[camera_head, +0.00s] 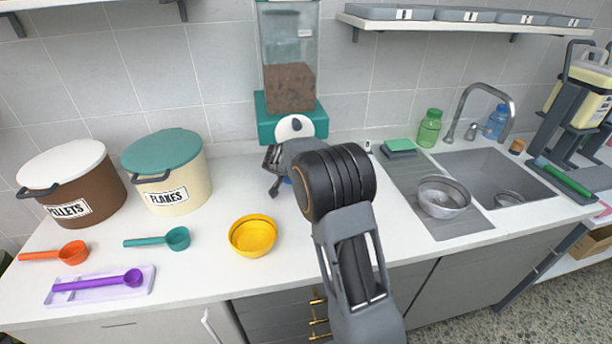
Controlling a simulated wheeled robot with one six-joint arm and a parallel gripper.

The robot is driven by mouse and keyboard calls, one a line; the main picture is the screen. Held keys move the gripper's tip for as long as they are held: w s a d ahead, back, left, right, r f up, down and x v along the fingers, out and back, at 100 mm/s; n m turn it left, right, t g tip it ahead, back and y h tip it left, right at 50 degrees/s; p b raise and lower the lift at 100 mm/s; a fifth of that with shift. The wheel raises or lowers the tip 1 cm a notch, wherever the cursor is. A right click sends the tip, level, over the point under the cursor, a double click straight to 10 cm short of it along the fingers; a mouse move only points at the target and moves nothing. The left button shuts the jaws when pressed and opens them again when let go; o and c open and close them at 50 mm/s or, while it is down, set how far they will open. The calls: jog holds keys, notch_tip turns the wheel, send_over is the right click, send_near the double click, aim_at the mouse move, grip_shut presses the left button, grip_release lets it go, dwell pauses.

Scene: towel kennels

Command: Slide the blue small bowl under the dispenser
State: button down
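The dispenser (290,90) stands against the tiled wall, with a clear hopper of brown kibble over a teal body. My gripper (273,178) is low over the counter just in front of the dispenser, reaching in from the right.
A yellow bowl (253,236) sits on the counter left of my arm. Pellets (88,182) and flakes (181,172) tubs stand at the left, with several scoops before them. A metal bowl (443,197) sits on the drainboard by the sink (495,175). A shelf (450,22) hangs above.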

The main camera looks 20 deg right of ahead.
jog(key=shift+d, duration=0.1)
jog(key=c, duration=1.1)
grip_release()
